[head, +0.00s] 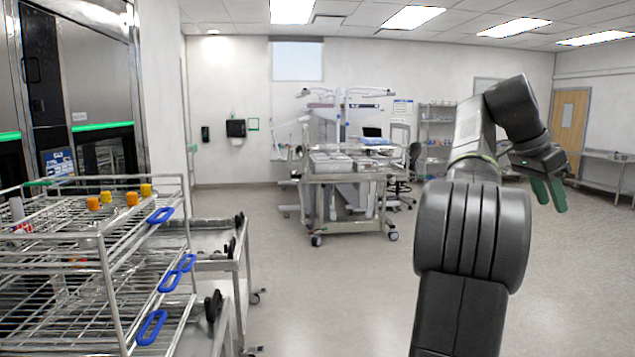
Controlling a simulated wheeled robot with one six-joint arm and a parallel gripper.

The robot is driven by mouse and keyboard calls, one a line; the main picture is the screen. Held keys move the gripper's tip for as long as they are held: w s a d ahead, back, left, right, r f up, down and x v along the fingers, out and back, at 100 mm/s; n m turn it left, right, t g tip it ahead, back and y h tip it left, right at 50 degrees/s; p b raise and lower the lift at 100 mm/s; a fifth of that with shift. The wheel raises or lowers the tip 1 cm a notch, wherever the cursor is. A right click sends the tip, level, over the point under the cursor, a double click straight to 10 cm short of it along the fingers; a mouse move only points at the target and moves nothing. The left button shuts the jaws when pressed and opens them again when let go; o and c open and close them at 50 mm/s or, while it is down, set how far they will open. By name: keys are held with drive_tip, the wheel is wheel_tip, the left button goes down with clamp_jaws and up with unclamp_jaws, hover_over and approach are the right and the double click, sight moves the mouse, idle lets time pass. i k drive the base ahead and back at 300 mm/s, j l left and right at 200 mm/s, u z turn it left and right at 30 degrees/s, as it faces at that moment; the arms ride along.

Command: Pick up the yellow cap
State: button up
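Several small caps stand on the top level of the wire rack at the left of the head view. A yellow cap (146,190) is at the right end of the group. Another yellowish cap (106,196) stands farther left. Two orange caps (132,199) and (93,203) are close by and look similar in size. My gripper (551,197) is at the right of the view, far from the rack, with its green fingers pointing down. The fingers look apart, with nothing between them.
The wire rack (105,250) has blue handles and stands by a metal cart (215,262). A washer with green light strips (103,126) is behind it. A loaded trolley (345,178) stands in the middle distance. The floor (330,290) between rack and arm is clear.

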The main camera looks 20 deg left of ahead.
sight(106, 196)
drive_tip(key=i+l, duration=0.35)
drive_tip(key=i, duration=0.2)
drive_tip(key=i+l, duration=0.3)
drive_tip(key=i, duration=0.2)
drive_tip(key=i+j+u, duration=0.15)
drive_tip(key=i+u, duration=1.05)
drive_tip(key=i+l+u, duration=0.25)
drive_tip(key=u, duration=0.15)
drive_tip(key=i+u, duration=0.2)
drive_tip(key=u, duration=0.25)
drive_tip(key=i+u, duration=0.15)
drive_tip(key=u, duration=0.3)
drive_tip(key=i+u, duration=0.2)
drive_tip(key=u, duration=0.25)
drive_tip(key=i+l+u, duration=0.15)
drive_tip(key=u, duration=0.3)
drive_tip(key=i+l+u, duration=0.1)
drive_tip(key=i+u, duration=0.2)
drive_tip(key=u, duration=0.15)
drive_tip(key=i+l+u, duration=0.15)
drive_tip(key=i+u, duration=0.15)
drive_tip(key=u, duration=0.2)
